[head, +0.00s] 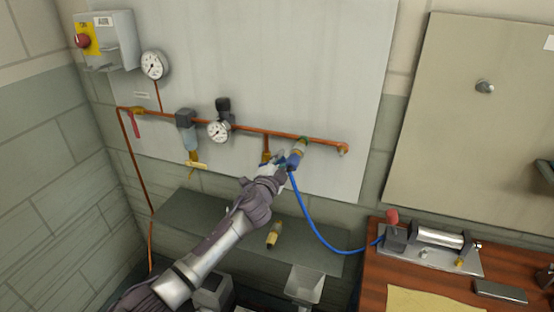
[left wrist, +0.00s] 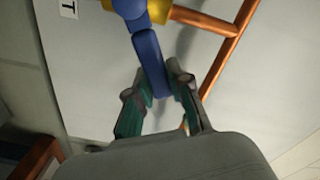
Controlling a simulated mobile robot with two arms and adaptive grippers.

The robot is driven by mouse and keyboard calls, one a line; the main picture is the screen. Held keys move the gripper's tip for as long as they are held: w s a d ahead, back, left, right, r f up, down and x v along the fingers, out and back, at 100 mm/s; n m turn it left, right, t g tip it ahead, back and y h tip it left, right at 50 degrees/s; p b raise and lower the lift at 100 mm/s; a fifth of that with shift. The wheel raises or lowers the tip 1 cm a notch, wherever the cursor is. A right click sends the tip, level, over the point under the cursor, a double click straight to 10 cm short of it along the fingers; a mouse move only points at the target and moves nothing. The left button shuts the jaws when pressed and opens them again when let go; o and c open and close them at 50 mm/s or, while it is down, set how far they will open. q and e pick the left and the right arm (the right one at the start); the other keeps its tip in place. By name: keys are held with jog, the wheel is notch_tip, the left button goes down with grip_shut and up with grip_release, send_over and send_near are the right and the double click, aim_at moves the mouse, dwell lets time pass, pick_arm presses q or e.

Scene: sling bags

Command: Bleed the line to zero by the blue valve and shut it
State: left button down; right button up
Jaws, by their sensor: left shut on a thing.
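The blue valve lever (left wrist: 152,65) runs from a yellow brass body (left wrist: 160,10) on the copper pipe in the left wrist view. My left gripper (left wrist: 158,88) is shut on the lever's end, with a finger on each side. In the head view, my left gripper (head: 278,168) is at the right part of the copper pipe (head: 320,141) and hides much of the valve. A round gauge (head: 154,65) is at upper left and a second gauge (head: 218,131) sits on the pipe; their needles are too small to read. My right gripper is out of view.
A blue hose (head: 312,226) hangs from beside my gripper to a cylinder fixture (head: 438,240) on the wooden bench (head: 375,280). A red handle (head: 136,126) is on the pipe at left. A brass piece (head: 274,235) lies on the grey shelf (head: 210,230) below.

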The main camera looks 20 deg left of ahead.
pick_arm(q)
jog(key=shift+d+f+m+b, duration=0.2)
jog(key=shift+f+m+b, duration=0.15)
jog(key=shift+f+m, duration=0.5)
jog(key=shift+d+f+m+b, duration=0.15)
jog(key=shift+f+m+b, duration=0.25)
jog(key=shift+m, duration=0.9)
jog(key=shift+d+f+m+b, duration=0.2)
jog(key=shift+f+m+b, duration=0.15)
jog(key=shift+f+m, duration=0.5)
jog(key=shift+r, duration=0.15)
jog(key=c, duration=1)
grip_release()
jog(key=shift+c, duration=0.2)
jog(key=s, duration=1.2)
jog(key=shift+a, duration=0.25)
